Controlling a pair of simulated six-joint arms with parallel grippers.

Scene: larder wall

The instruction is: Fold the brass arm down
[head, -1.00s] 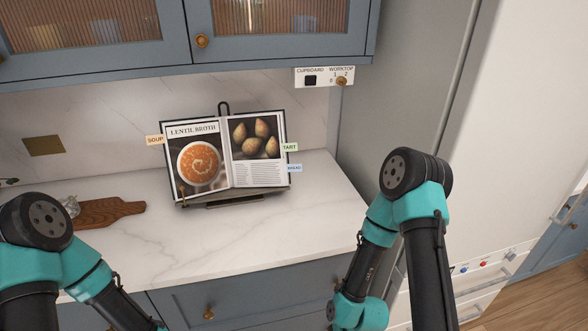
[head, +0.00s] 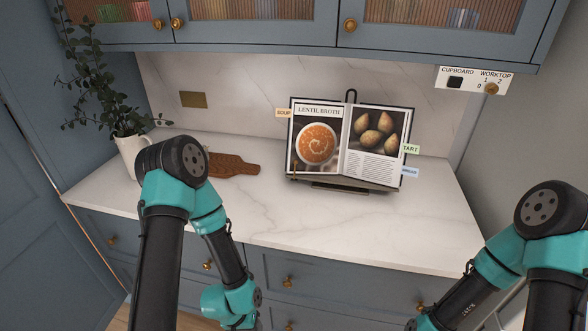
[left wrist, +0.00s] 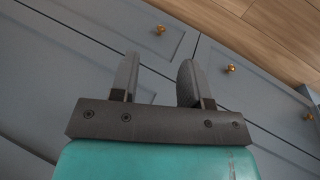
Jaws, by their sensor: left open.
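An open cookbook (head: 345,145) leans on a dark stand (head: 340,188) on the worktop, by the back wall. A small brass-coloured piece (head: 295,171) shows at the lower left edge of the book; it looks roughly upright, but is too small to make out well. It may be the brass arm. My left gripper (left wrist: 158,80) is open in the left wrist view, with nothing between its fingers, and faces drawer fronts and floor. In the head view its fingers are out of sight, low in front of the counter, well away from the book. My right gripper is out of view.
A wooden board (head: 233,165) lies left of the book, and a white jug (head: 130,155) with leafy stems stands further left. The marble worktop (head: 345,225) is clear before the book. Wall cupboards (head: 255,20) and a switch panel (head: 474,80) are above.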

